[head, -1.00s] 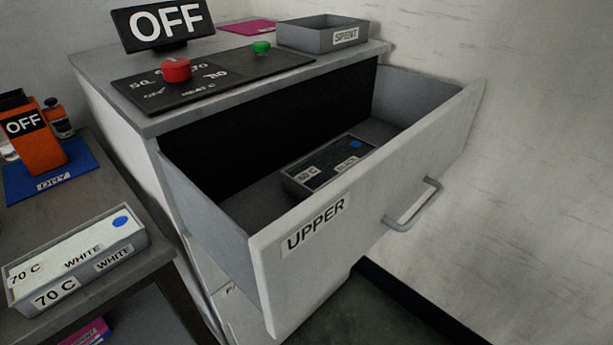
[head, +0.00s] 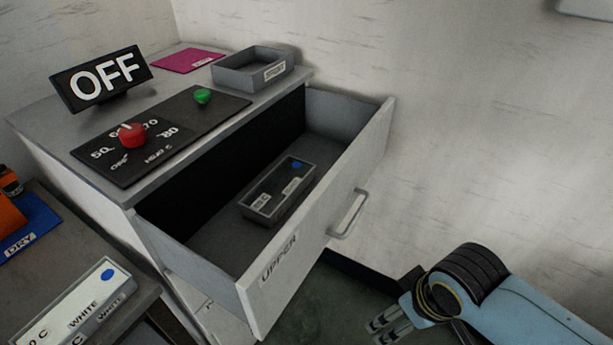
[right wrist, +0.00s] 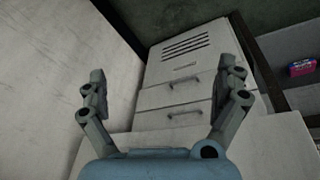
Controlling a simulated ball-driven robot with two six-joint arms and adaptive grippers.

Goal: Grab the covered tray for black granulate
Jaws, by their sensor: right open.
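The covered tray for black granulate (head: 278,189) is a dark grey tray with white labels and a blue dot. It lies inside the open upper drawer (head: 318,222), on the drawer's floor. My right gripper (head: 383,327) is at the lower right of the head view, outside the drawer and below its handle, apart from the tray. In the right wrist view the right gripper (right wrist: 168,85) has its fingers spread wide with nothing between them. The tray does not show in the right wrist view. My left gripper is not in view.
The drawer's front panel and handle (head: 349,215) stand between my right gripper and the tray. A white tray (head: 82,308) sits on the bench at lower left. The cabinet top holds a spent tray (head: 252,72), a control panel (head: 160,135) and an OFF sign (head: 103,79).

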